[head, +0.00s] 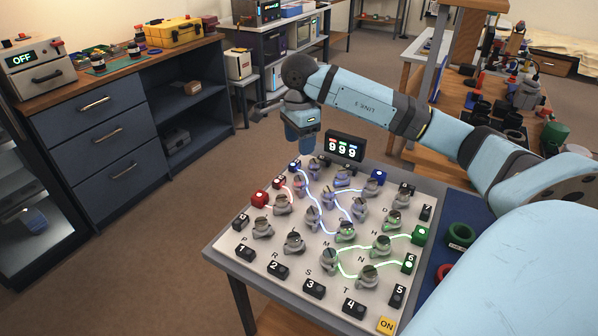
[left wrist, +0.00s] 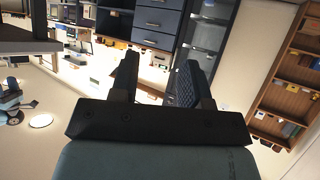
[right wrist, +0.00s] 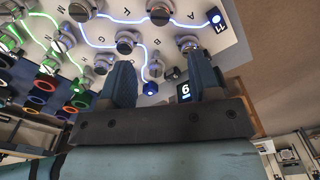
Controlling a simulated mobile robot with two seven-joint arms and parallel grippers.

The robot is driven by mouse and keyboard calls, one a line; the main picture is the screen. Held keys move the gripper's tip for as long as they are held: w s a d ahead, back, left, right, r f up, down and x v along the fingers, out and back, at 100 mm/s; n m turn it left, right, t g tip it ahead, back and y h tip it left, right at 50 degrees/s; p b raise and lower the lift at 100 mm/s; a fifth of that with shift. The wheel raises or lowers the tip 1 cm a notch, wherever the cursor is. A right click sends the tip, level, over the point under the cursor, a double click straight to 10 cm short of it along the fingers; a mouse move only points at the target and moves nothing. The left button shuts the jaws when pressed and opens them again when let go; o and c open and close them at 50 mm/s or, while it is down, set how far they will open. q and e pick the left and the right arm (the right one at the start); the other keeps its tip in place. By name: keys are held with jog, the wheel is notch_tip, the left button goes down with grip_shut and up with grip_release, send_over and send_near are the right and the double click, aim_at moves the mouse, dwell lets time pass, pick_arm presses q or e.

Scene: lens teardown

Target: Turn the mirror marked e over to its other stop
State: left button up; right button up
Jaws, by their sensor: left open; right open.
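The light board (head: 225,246) carries several grey knob-like mirrors on round bases with small letters beside them. I cannot make out which mirror is marked e. My right gripper (head: 304,143) points down above the board's far left edge, apart from the mirrors. In the right wrist view its fingers (right wrist: 160,72) are open and empty. Beyond and between them show a mirror (right wrist: 155,69) and a blue-lit block (right wrist: 150,88). Another mirror (right wrist: 127,41) stands farther up that view. My left gripper (left wrist: 158,75) is open and empty, faces the room, and is outside the head view.
A display (head: 344,147) reading 999 stands at the board's back edge. A yellow ON block (head: 386,325) is at the front right corner.

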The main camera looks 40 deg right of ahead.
aim_at(299, 178)
pick_arm(q)
jog(key=shift+w+d+b, duration=0.15)
jog(key=shift+d+b, duration=0.05)
jog(key=shift+b, duration=0.45)
pick_arm(e)
notch_tip(299, 178, down, 12)
jog(key=shift+r, duration=0.2)
jog(key=shift+c, duration=0.5)
jog(key=c, duration=0.8)
pick_arm(q)
jog(key=shift+a, duration=0.1)
